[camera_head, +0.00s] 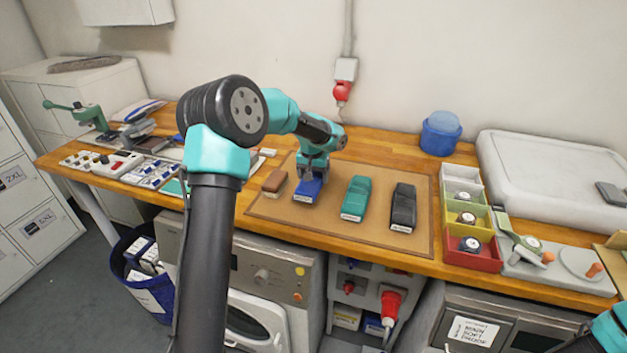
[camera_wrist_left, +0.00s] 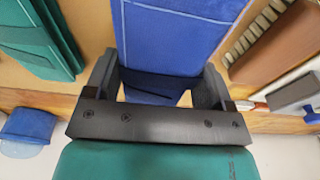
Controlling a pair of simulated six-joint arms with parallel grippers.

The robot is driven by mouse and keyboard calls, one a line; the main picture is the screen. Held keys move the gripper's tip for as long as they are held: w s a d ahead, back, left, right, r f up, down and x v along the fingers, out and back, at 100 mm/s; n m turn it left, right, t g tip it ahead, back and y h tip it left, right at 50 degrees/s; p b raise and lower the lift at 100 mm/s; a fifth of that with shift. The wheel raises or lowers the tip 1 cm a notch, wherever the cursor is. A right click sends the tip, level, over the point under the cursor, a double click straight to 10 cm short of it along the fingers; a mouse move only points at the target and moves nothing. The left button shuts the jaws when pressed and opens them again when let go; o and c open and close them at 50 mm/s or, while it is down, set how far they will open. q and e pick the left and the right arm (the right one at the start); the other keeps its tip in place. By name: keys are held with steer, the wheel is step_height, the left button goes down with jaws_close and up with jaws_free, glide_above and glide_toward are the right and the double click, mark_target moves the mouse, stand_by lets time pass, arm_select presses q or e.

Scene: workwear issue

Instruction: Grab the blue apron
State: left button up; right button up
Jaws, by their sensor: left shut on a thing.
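The blue apron (camera_head: 307,191) is a folded bundle with a pale label on its front end, on the brown mat (camera_head: 325,236). My left gripper (camera_head: 314,176) is over it from above and shut on it. In the left wrist view the blue apron (camera_wrist_left: 170,30) runs between the two dark fingers of the left gripper (camera_wrist_left: 161,75). I cannot tell any gap between the apron and the mat. Only a teal part of my right arm shows at the bottom right corner; its gripper is out of view.
A brown brush (camera_head: 275,182) lies left of the apron. A green folded bundle (camera_head: 356,197) and a black one (camera_head: 403,206) lie to its right. Coloured bins (camera_head: 470,252) and a blue tub (camera_head: 440,136) stand further right. Bare mat shows in front.

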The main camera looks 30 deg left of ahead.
arm_select(q)
steer(key=s+d, duration=0.2)
steer(key=s, duration=0.2)
steer(key=s+d+r, duration=0.1)
steer(key=s+d, duration=0.2)
steer(key=s, duration=0.2)
steer(key=s+d, duration=0.3)
steer(key=s, duration=0.1)
steer(key=shift+s+r, duration=0.15)
steer(key=shift+s, duration=0.05)
